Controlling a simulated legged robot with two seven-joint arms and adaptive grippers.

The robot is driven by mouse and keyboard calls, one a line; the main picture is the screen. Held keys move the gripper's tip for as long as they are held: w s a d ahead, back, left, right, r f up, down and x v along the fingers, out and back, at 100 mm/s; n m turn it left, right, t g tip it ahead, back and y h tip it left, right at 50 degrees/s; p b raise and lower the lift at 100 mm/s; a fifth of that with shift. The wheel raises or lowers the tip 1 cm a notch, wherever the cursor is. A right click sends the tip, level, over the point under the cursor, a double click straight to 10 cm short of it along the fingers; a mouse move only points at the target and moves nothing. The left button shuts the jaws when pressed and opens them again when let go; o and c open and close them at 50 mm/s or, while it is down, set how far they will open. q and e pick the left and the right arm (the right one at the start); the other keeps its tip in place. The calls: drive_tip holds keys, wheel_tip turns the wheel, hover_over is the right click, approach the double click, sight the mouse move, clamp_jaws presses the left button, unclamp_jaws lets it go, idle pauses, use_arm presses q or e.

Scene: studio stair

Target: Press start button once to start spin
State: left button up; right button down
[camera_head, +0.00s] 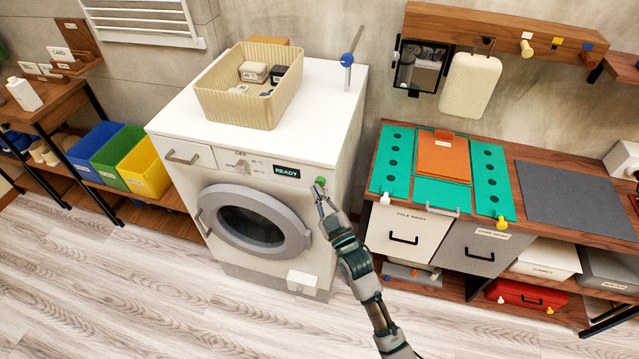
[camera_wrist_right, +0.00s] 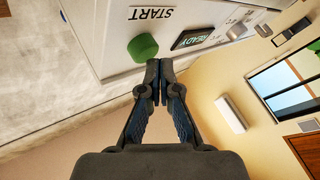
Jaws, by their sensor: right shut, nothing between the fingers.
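A white front-loading washing machine (camera_head: 335,115) stands against the wall, its round door (camera_head: 255,218) shut. Its display (camera_head: 286,171) reads READY; it also shows upside down in the right wrist view (camera_wrist_right: 192,38). The green start button (camera_head: 321,181) is at the right end of the panel. In the right wrist view the button (camera_wrist_right: 143,47) sits below the START label (camera_wrist_right: 151,13). My right gripper (camera_head: 321,195) is shut and empty, its tips close to the button. In the wrist view the fingertips (camera_wrist_right: 159,66) appear just beside the button; contact cannot be told. My left gripper is out of view.
A beige basket (camera_head: 225,98) with small items stands on the machine. A wooden bench (camera_head: 545,180) with green mats and bins is at the right. Blue, green and yellow bins (camera_head: 145,172) stand at the left. The floor in front is clear.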

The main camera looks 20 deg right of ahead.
drive_tip(key=shift+w+d, duration=0.3)
drive_tip(key=shift+w, duration=0.1)
idle(0.8)
idle(0.4)
drive_tip(key=shift+s+a+p, duration=0.5)
drive_tip(key=shift+s+p, duration=0.05)
drive_tip(key=shift+s, duration=0.25)
drive_tip(key=shift+s+a+p, duration=0.55)
drive_tip(key=shift+s+a, duration=0.2)
drive_tip(key=shift+s, duration=0.3)
drive_tip(key=shift+s+a+p, duration=0.5)
drive_tip(key=shift+s+a, duration=0.2)
drive_tip(key=shift+s, duration=0.3)
